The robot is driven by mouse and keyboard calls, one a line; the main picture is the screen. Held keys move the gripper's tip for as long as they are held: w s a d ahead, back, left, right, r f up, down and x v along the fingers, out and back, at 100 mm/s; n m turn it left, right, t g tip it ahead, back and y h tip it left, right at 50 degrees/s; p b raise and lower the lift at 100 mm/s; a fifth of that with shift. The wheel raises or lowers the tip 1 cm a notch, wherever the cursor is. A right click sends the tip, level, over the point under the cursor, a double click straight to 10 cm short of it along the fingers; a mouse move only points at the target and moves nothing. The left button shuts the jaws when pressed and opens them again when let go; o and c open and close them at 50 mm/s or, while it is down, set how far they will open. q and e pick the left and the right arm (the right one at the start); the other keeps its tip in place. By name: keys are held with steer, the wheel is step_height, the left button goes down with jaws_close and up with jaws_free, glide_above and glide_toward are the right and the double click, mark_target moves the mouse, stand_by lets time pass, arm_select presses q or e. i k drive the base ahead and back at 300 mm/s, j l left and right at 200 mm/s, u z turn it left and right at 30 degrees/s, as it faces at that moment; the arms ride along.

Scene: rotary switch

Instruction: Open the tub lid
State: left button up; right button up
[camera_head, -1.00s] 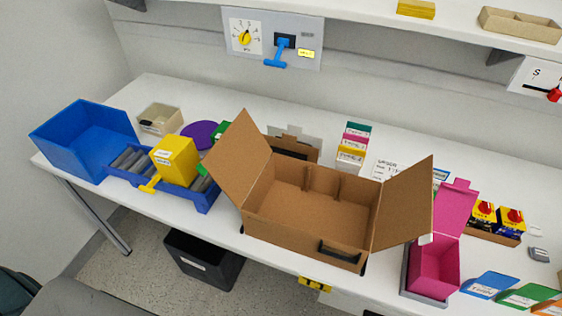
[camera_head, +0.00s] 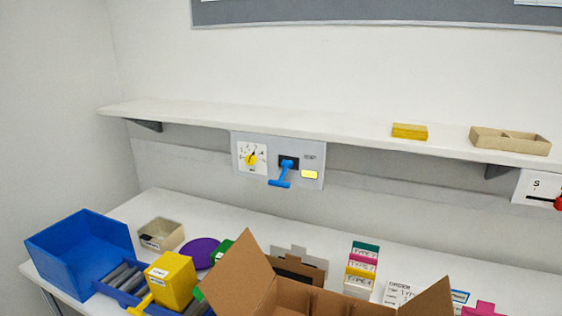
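No object here is clearly marked as the tub. A blue open bin (camera_head: 50,248) stands at the left end of the table, with no lid on it. A small beige container (camera_head: 161,234) sits behind it to the right. A bit of a pink box (camera_head: 483,309) shows at the bottom right edge; the rest is cut off. A large brown cardboard box (camera_head: 241,278) with raised flaps stands at the bottom middle, its lower part out of frame. Neither of my grippers is in view.
A wall panel with a yellow rotary knob (camera_head: 251,159) and a blue handle (camera_head: 281,174) hangs under the white shelf (camera_head: 290,125). A yellow box (camera_head: 171,281), a purple disc (camera_head: 200,252) and labelled card boxes (camera_head: 361,271) crowd the table (camera_head: 160,203). The shelf is mostly clear.

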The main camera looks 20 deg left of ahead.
mark_target(145, 237)
steer(key=u, duration=1.5)
